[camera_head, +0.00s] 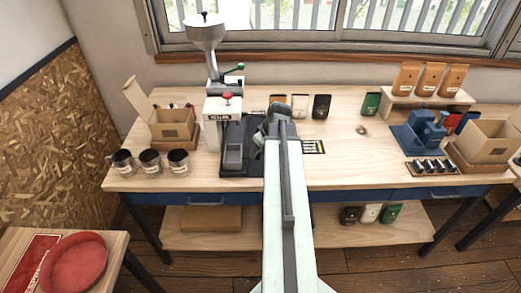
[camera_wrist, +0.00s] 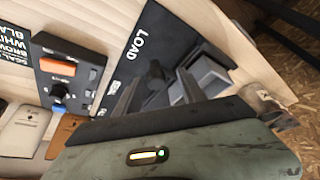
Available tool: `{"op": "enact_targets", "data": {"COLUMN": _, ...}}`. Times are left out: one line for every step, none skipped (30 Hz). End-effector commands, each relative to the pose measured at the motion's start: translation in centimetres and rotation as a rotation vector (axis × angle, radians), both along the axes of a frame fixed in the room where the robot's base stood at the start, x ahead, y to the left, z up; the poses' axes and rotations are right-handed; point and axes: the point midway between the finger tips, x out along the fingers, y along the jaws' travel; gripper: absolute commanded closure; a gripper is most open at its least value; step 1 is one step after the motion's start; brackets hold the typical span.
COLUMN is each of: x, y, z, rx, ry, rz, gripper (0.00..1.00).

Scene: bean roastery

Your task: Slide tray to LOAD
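A grey tray (camera_wrist: 212,76) sits on a black board at the right of the wrist view. The board carries the white word LOAD (camera_wrist: 146,44). In the head view the tray (camera_head: 233,153) lies on the black base at the foot of the grinder. My gripper (camera_wrist: 155,88) points down over the board, its two dark fingers apart. A dark knob-like part (camera_wrist: 156,72) shows between and beyond the fingers; I cannot tell whether they touch it. In the head view my gripper (camera_head: 258,139) is beside the tray's right side, and my arm hides part of the board.
The grinder (camera_head: 213,100) stands behind the tray. Several jars (camera_head: 150,160) and an open box (camera_head: 172,126) are to the left. A control panel with an orange button (camera_wrist: 58,64) is left of LOAD in the wrist view.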

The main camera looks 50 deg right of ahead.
Motion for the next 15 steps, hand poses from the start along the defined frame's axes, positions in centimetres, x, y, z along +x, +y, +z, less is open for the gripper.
{"op": "enact_targets", "data": {"x": 0.0, "y": -0.1, "z": 0.0, "rx": -0.001, "ry": 0.000, "rz": -0.001, "gripper": 0.52}}
{"op": "enact_targets", "data": {"x": 0.0, "y": -0.1, "z": 0.0, "rx": -0.001, "ry": 0.000, "rz": -0.002, "gripper": 0.52}}
{"op": "enact_targets", "data": {"x": -0.1, "y": -0.2, "z": 0.0, "rx": -0.001, "ry": 0.000, "rz": -0.002, "gripper": 0.52}}
{"op": "enact_targets", "data": {"x": -0.1, "y": -0.2, "z": 0.1, "rx": -0.002, "ry": 0.000, "rz": -0.002, "gripper": 0.52}}
{"op": "enact_targets", "data": {"x": -0.1, "y": -0.2, "z": 0.1, "rx": -0.002, "ry": 0.000, "rz": -0.002, "gripper": 0.52}}
{"op": "enact_targets", "data": {"x": -0.2, "y": -0.2, "z": 0.3, "rx": -0.002, "ry": 0.000, "rz": -0.002, "gripper": 0.52}}
{"op": "enact_targets", "data": {"x": -0.2, "y": -0.2, "z": 0.6, "rx": -0.002, "ry": 0.000, "rz": -0.002, "gripper": 0.52}}
{"op": "enact_targets", "data": {"x": -0.3, "y": -0.2, "z": 0.8, "rx": -0.003, "ry": 0.000, "rz": -0.003, "gripper": 0.52}}
{"op": "enact_targets", "data": {"x": -0.5, "y": -0.3, "z": 1.3, "rx": -0.003, "ry": 0.000, "rz": -0.004, "gripper": 0.52}}
{"op": "enact_targets", "data": {"x": -0.7, "y": -0.3, "z": 1.7, "rx": -0.003, "ry": 0.000, "rz": -0.004, "gripper": 0.52}}
{"op": "enact_targets", "data": {"x": -0.8, "y": -0.3, "z": 2.2, "rx": -0.003, "ry": 0.000, "rz": -0.004, "gripper": 0.52}}
{"op": "enact_targets", "data": {"x": -1.1, "y": -0.2, "z": 2.9, "rx": -0.003, "ry": 0.000, "rz": -0.004, "gripper": 0.52}}
{"op": "enact_targets", "data": {"x": -1.3, "y": -0.2, "z": 3.4, "rx": -0.003, "ry": 0.000, "rz": -0.004, "gripper": 0.52}}
{"op": "enact_targets", "data": {"x": -1.5, "y": -0.2, "z": 4.0, "rx": -0.002, "ry": 0.000, "rz": -0.004, "gripper": 0.52}}
{"op": "enact_targets", "data": {"x": -1.8, "y": -0.2, "z": 4.7, "rx": -0.002, "ry": 0.000, "rz": -0.004, "gripper": 0.52}}
